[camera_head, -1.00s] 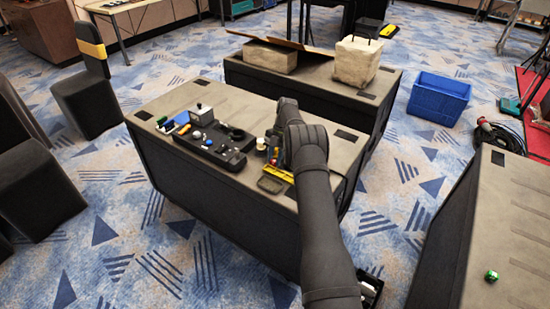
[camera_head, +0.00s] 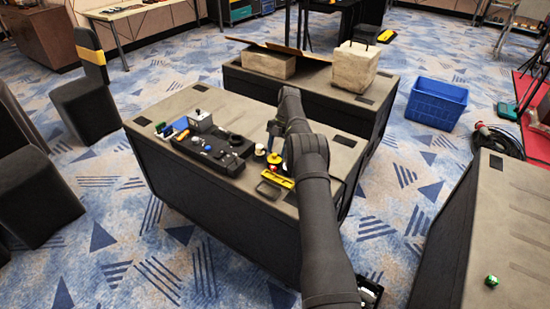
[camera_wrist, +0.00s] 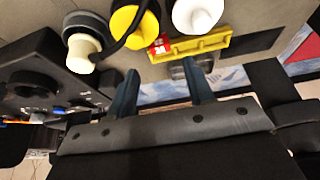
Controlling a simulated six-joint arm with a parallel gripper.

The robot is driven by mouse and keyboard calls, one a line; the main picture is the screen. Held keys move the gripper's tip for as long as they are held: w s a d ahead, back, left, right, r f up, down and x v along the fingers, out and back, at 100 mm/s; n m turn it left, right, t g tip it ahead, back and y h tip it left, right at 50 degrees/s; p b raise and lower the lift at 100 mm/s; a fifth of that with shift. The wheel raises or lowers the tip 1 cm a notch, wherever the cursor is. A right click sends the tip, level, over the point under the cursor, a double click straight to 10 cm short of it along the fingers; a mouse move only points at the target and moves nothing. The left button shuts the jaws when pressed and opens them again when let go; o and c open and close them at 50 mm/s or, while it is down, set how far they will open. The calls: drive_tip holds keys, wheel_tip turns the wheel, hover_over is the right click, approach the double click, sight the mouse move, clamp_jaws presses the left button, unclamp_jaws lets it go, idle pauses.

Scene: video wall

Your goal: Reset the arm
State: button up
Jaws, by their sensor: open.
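A yellow bar-shaped tool (camera_head: 277,179) lies on the tabletop below the gripper. It also shows in the wrist view (camera_wrist: 205,43), beyond the fingertips. A yellow round piece (camera_wrist: 134,26) and white round pieces (camera_wrist: 196,14) are close to it. My arm hides part of the table's right side.
A second table (camera_head: 335,98) behind carries a sack (camera_head: 355,66) and an open carton (camera_head: 270,64). A blue crate (camera_head: 436,101) stands on the floor at right.

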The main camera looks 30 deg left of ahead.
sight(272, 167)
drive_tip(key=shift+w+r, duration=0.25)
drive_tip(key=shift+r, duration=0.35)
drive_tip(key=shift+f, duration=0.1)
drive_tip(key=x, duration=0.6)
drive_tip(key=shift+s+f, duration=0.3)
drive_tip(key=shift+f, duration=0.05)
drive_tip(key=shift+r, duration=1.7)
